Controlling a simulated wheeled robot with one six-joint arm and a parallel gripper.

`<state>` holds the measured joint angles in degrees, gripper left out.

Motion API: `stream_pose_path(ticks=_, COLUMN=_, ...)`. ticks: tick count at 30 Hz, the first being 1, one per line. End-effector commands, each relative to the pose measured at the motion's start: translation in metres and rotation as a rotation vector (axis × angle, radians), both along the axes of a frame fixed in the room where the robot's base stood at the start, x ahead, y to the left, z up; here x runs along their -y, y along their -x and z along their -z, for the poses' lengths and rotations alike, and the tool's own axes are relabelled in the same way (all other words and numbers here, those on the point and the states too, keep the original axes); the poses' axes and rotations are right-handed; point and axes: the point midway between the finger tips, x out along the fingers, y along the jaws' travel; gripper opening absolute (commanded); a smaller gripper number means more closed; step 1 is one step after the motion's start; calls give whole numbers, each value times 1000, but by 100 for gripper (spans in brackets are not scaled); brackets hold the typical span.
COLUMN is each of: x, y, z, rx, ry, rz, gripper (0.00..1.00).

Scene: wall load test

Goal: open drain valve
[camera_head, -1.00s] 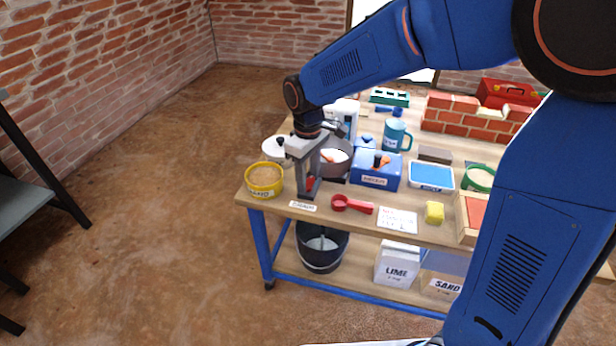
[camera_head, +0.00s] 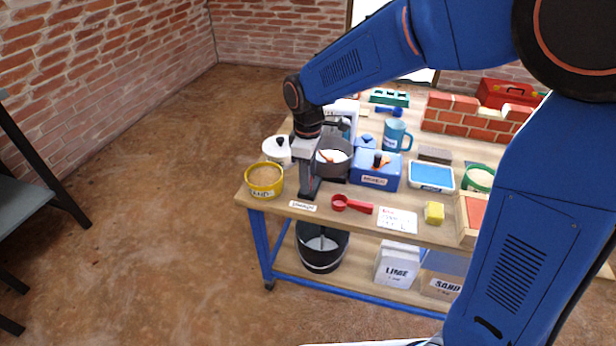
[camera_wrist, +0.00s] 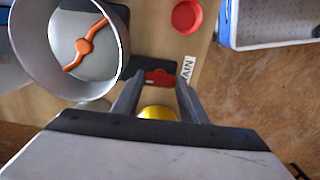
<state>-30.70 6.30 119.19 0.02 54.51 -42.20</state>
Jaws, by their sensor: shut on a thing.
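The drain valve's red handle (camera_wrist: 160,77) shows in the wrist view between my fingertips, on a dark base beside a white label (camera_wrist: 188,69) ending in "AIN". My gripper (camera_wrist: 158,84) is shut on this handle. In the head view my gripper (camera_head: 307,192) points down at the table's front left, just behind the label (camera_head: 303,206). The handle is hidden there by the fingers. A grey pot (camera_head: 333,157) with an orange paddle (camera_wrist: 84,46) stands close beside the valve. How far the valve is turned cannot be told.
A yellow sand tub (camera_head: 264,180) and a white lidded pot (camera_head: 277,150) stand left of my gripper. A black bucket (camera_head: 321,248) sits on the lower shelf, below the front edge.

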Motion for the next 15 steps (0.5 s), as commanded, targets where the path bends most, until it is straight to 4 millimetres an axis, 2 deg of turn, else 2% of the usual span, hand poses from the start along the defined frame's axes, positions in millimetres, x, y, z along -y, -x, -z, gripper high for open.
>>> stream_pose_path(ticks=3, x=0, y=0, z=0, rx=1, ry=0, rz=-1, gripper=17)
stream_pose_path(ticks=4, x=0, y=0, z=0, rx=1, ry=0, rz=-1, gripper=41)
stream_pose_path(ticks=6, x=0, y=0, z=0, rx=1, ry=0, rz=-1, gripper=58)
stream_pose_path(ticks=15, x=0, y=0, z=-1, rx=1, ry=0, rz=0, gripper=58)
